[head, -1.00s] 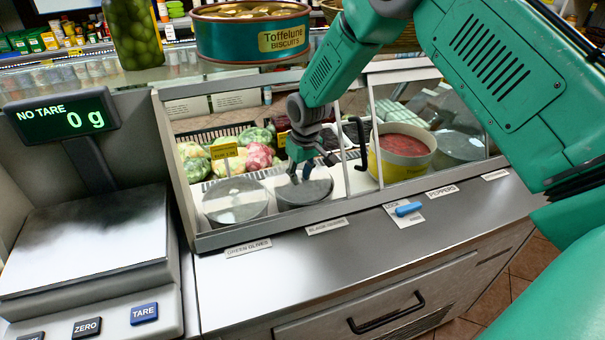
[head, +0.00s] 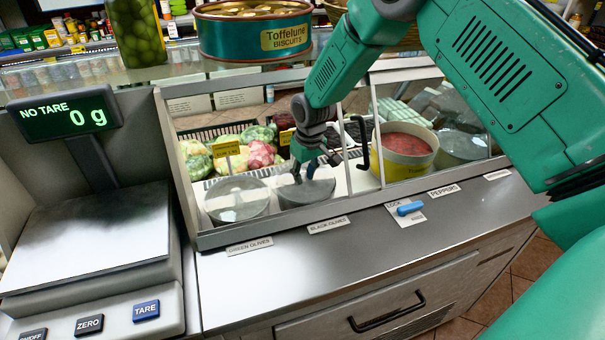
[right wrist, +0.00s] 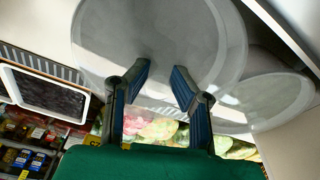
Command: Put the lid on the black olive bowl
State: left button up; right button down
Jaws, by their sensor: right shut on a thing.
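The black olive bowl stands in the glass-fronted counter behind the "BLACK OLIVES" label (head: 328,226), mostly hidden in the head view. A round grey lid (head: 318,190) lies over its place and looks about level; whether it rests fully on the rim cannot be told. My right gripper (head: 307,178) reaches down from above and is shut on this lid near its middle. In the right wrist view the lid (right wrist: 150,35) fills the top, with the fingers (right wrist: 162,82) against it; the grip point is hidden. My left gripper is out of view.
A lidded green olive bowl (head: 236,200) stands close on the left. A yellow tub of red peppers (head: 405,150) stands right, past the glass divider. The counter's front frame (head: 270,229) and a biscuit tin (head: 253,32) above border the opening. A scale (head: 85,235) stands left.

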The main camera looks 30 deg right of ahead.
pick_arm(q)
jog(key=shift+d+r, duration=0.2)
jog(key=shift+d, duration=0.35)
pick_arm(e)
jog(key=shift+d+f, duration=0.2)
jog(key=shift+d, duration=0.4)
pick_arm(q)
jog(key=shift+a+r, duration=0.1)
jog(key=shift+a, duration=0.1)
pick_arm(e)
jog(key=shift+a, duration=0.15)
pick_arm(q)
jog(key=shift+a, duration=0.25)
pick_arm(e)
jog(key=shift+a+r, duration=0.1)
jog(key=shift+a, duration=0.05)
jog(key=c, duration=1.3)
grip_release()
jog(key=shift+d, duration=0.2)
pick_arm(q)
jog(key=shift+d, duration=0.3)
pick_arm(e)
jog(key=shift+d, duration=0.15)
jog(key=o, duration=0.5)
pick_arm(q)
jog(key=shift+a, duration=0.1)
pick_arm(e)
jog(key=shift+a, duration=0.2)
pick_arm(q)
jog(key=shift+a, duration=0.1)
